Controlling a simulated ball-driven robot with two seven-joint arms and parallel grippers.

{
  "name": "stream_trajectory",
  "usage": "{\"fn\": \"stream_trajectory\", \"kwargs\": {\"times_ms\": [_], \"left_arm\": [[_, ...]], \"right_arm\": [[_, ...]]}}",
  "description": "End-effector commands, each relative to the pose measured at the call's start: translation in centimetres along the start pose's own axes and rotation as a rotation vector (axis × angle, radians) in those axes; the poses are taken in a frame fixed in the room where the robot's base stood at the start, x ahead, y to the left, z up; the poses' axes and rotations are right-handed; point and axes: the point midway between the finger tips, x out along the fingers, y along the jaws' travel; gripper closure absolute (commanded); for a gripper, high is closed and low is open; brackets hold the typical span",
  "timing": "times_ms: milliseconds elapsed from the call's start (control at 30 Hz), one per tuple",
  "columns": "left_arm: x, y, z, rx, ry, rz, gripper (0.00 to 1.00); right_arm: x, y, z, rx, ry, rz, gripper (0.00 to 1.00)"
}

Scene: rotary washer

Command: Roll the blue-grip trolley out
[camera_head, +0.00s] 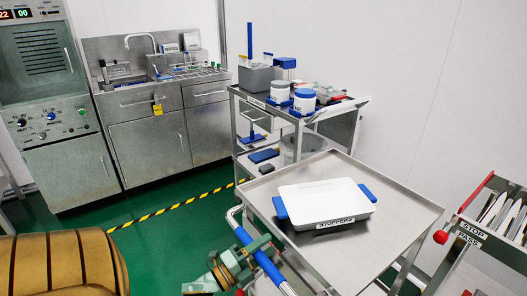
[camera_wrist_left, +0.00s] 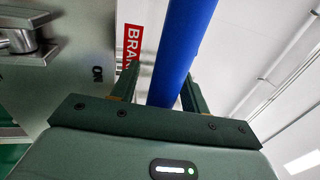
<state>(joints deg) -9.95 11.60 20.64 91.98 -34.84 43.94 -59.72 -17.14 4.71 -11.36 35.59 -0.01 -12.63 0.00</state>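The blue-grip trolley (camera_head: 400,212) is a steel cart at the lower right of the head view. Its tubular handle, with a blue grip (camera_head: 262,257), is on the left side. A white tray (camera_head: 327,200) with blue ends, labelled STOPPERS, sits on its top. My left gripper (camera_head: 256,256) is at the blue grip. In the left wrist view, the blue grip (camera_wrist_left: 181,48) runs between the two fingers (camera_wrist_left: 162,88). A narrow gap shows beside the left finger, so the fingers look open around it. My right gripper is not in view.
A second cart (camera_head: 235,128) with tubs and bottles stands close behind the trolley. A rack labelled STOP and PASS (camera_head: 470,236), with a red knob, is close on the right. A steel sink unit (camera_head: 150,130) is at the back. Green floor (camera_head: 160,240) is clear on the left.

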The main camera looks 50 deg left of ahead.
Motion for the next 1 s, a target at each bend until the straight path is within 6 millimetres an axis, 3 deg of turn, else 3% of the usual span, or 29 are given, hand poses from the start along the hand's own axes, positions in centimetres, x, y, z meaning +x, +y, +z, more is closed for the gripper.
{"fn": "stream_trajectory", "kwargs": {"times_ms": [167, 267, 700, 833, 1000], "left_arm": [[-0.3, -0.1, 0.0, 0.0, 0.0, -0.001, 0.55], [-1.5, -0.1, 0.1, -0.001, -0.001, 0.001, 0.55], [-12.6, 0.0, 0.0, -0.001, -0.001, 0.004, 0.55], [-14.9, 0.1, 0.0, 0.0, -0.001, 0.003, 0.55], [-16.2, 0.0, 0.0, 0.0, 0.0, 0.0, 0.55]], "right_arm": [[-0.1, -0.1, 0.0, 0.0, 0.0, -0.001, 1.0], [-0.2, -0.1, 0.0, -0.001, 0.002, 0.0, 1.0], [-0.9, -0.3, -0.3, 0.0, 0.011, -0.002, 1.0], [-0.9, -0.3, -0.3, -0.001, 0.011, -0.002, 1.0], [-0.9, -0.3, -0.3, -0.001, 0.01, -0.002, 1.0]]}}
